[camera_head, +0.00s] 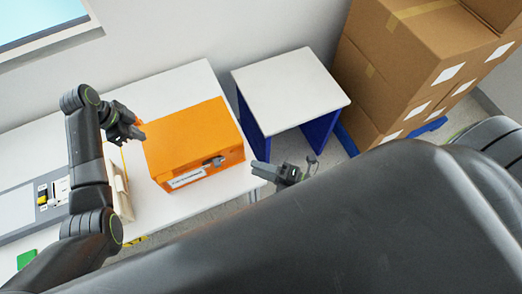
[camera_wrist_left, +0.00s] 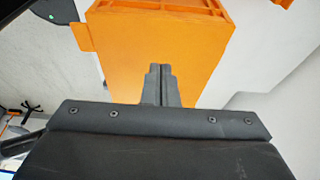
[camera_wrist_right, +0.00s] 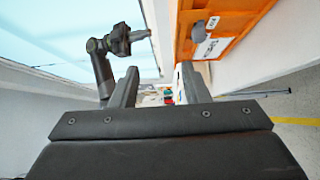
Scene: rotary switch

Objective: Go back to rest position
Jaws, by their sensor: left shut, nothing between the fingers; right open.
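An orange box (camera_head: 192,135) sits on the white table, with a dark rotary switch (camera_head: 214,162) and a white label (camera_head: 187,178) on its front face. My left gripper (camera_head: 138,129) is shut and empty, close to the box's left side. In the left wrist view its fingers (camera_wrist_left: 160,70) are together in front of the orange box (camera_wrist_left: 150,45). My right gripper (camera_head: 310,168) is open and empty, to the right of the box and apart from it. In the right wrist view its fingers (camera_wrist_right: 160,88) are spread, and the switch (camera_wrist_right: 198,32) shows beyond them.
The white table (camera_head: 175,90) bears a grey panel with a yellow button (camera_head: 42,200) at left. A smaller white table with blue legs (camera_head: 290,88) stands to the right. Cardboard boxes (camera_head: 410,60) are stacked at the far right. Floor shows between the tables and boxes.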

